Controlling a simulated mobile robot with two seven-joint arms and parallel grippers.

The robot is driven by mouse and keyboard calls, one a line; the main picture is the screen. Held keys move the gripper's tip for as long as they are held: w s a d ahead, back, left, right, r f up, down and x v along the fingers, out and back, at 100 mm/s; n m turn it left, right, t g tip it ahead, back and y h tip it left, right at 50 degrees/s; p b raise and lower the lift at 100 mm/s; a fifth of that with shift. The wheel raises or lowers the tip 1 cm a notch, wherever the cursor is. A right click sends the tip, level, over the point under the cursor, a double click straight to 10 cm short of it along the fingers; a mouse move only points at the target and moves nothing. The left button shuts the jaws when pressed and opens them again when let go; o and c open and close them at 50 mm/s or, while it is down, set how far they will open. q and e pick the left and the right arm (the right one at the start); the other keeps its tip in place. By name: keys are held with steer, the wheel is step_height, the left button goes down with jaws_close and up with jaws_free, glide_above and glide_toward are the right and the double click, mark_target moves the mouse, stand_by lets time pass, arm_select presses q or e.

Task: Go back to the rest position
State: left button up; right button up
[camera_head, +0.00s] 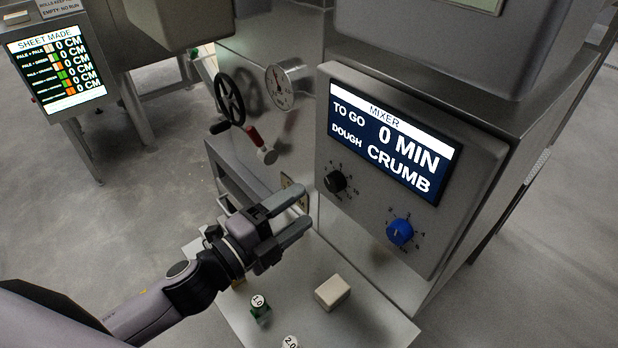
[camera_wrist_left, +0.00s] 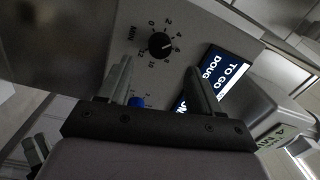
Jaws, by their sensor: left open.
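My left gripper (camera_head: 296,216) is open and empty in the head view, above the shelf in front of the mixer. Its two fingers (camera_wrist_left: 162,80) also show in the left wrist view, pointing at the mixer's control panel. The mixer panel (camera_head: 360,215) carries a screen (camera_head: 392,140) reading 0 MIN to go and dough CRUMB. A black timer knob (camera_head: 335,182) and a blue knob (camera_head: 400,232) sit below the screen. In the left wrist view, the black knob (camera_wrist_left: 160,44) lies beyond the fingers and the blue knob (camera_wrist_left: 137,101) shows between them.
A pale block (camera_head: 332,292) and a green weight-like piece marked 1.0 (camera_head: 259,308) stand on the pale shelf (camera_head: 375,325). A black handwheel (camera_head: 229,99), a round gauge (camera_head: 279,88) and a red-handled lever (camera_head: 258,140) are on the machine. A sheet screen (camera_head: 62,75) stands at upper left.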

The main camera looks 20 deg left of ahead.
arm_select(q)
steer(key=s+a+f+n+g+y, duration=0.1)
steer(key=s+a+f+n+y, duration=0.1)
steer(key=s+f+n, duration=0.2)
steer(key=s+a+f+n+g+y+p, duration=0.1)
steer(key=s+a+f+n+g+y, duration=0.1)
steer(key=s+f+n, duration=0.3)
steer(key=s+a+f+n+g+y, duration=0.2)
steer(key=s+f+n+y, duration=0.1)
steer(key=f+n, duration=0.7)
steer(key=shift+s+a+f+n+p, duration=0.3)
steer(key=shift+s+f+n+p, duration=0.1)
steer(key=shift+s+f, duration=0.35)
steer(key=c, duration=0.4)
steer(key=shift+r, duration=0.1)
steer(key=shift+a, duration=0.1)
